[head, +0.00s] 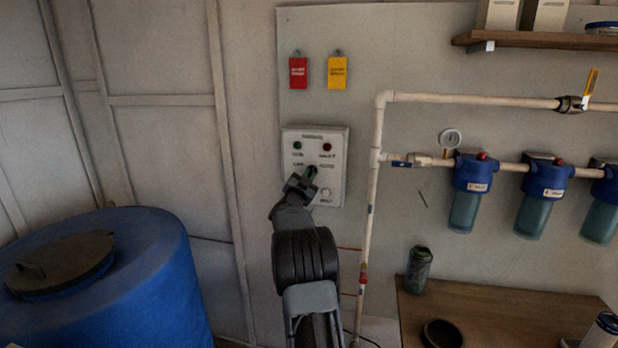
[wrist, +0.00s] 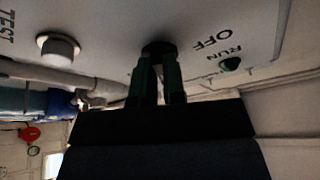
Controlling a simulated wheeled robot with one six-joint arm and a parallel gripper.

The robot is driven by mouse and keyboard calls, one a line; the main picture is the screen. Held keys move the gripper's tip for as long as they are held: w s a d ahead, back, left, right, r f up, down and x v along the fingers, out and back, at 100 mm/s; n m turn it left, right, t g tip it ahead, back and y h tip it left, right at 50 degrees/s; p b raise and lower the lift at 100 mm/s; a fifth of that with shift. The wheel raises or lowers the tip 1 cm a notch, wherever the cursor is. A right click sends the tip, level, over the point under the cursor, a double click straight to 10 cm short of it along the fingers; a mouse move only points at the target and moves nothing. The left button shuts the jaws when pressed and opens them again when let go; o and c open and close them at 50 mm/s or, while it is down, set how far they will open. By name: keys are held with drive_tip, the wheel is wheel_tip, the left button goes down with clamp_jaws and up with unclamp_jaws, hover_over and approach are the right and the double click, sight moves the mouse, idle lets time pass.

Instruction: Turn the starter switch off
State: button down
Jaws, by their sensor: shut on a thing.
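The starter switch is a dark round knob (wrist: 158,47) on the face of a pale control box (head: 336,185) on the wall. My gripper (head: 309,178) reaches up to the lower middle of the box and covers most of the knob in the head view. In the wrist view, the two dark green fingers of my gripper (wrist: 157,80) are closed on the knob's front. The label OFF (wrist: 210,40) is printed beside the knob. Which way the knob's pointer faces is hidden by the fingers.
The box also has a green lamp (head: 297,145), a red lamp (head: 327,147) and a white button (wrist: 58,47) near the label TEST. Red (head: 298,72) and yellow tags (head: 337,72) hang above. A white pipe (head: 373,195) runs close on the right. A blue barrel (head: 150,270) stands left.

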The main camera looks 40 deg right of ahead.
drive_tip(key=shift+r, duration=0.15)
drive_tip(key=shift+n+b, duration=0.5)
drive_tip(key=n+t+b, duration=0.2)
drive_tip(key=shift+s+f+n+b, duration=0.15)
drive_tip(key=shift+f+n+b, duration=0.15)
drive_tip(key=shift+n, duration=0.1)
drive_tip(key=shift+s+d+r+n+t+y+b, duration=0.15)
drive_tip(key=shift+n+t+y+b, duration=0.8)
drive_tip(key=shift+n, duration=1.3)
drive_tip(key=shift+s+a+r+n+t+y+b, duration=0.1)
drive_tip(key=shift+n+t+y+b, duration=0.4)
drive_tip(key=shift+n+t+b, duration=1.2)
drive_tip(key=shift+s+d+r+n+t+y+b, duration=0.15)
drive_tip(key=shift+n+y+b, duration=0.7)
drive_tip(key=shift+n, duration=1.9)
drive_tip(key=shift+w+r+n, duration=0.1)
drive_tip(key=shift+n, duration=0.2)
